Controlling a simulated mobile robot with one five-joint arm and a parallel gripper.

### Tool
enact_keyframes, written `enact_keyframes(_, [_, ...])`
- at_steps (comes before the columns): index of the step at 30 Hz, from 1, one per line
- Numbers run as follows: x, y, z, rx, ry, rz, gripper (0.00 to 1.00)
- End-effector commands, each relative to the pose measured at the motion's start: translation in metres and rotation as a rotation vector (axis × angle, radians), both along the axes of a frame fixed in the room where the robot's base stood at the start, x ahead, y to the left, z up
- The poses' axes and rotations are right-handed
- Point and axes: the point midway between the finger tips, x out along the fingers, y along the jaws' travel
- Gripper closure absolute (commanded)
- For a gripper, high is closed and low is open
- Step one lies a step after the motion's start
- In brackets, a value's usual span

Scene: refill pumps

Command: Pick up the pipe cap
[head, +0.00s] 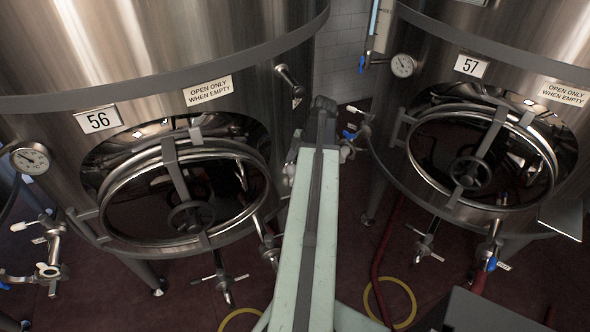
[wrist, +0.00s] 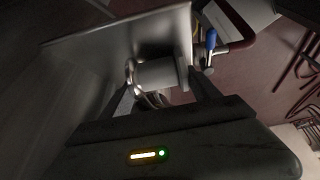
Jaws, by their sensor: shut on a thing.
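In the wrist view, the pipe cap (wrist: 158,74) is a short, pale grey metal cylinder with a rim at its left side. My gripper (wrist: 163,84) is shut on it, with one dark finger on the left and one on the right. Whether the cap still touches a pipe or fitting behind it is hard to tell. In the head view, my pale arm reaches away between the two tanks, and neither the cap nor the fingers can be made out there.
Steel tank 56 (head: 50,125) stands left and tank 57 (head: 440,60) right, each with a round door. A blue-handled valve (wrist: 211,40) is close to the right finger. A grey metal sheet (wrist: 85,50) lies behind the cap. A red hose (head: 378,260) lies on the floor.

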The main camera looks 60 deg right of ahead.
Motion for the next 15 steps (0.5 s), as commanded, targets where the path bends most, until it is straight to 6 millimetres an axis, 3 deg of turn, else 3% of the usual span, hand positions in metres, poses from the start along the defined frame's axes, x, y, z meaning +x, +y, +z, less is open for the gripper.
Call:
enact_keyframes(5, [-0.004, -0.001, 0.017, 0.0, 0.0, -0.001, 0.81])
enact_keyframes(15, [-0.004, -0.001, 0.072, 0.0, 0.0, -0.001, 0.81])
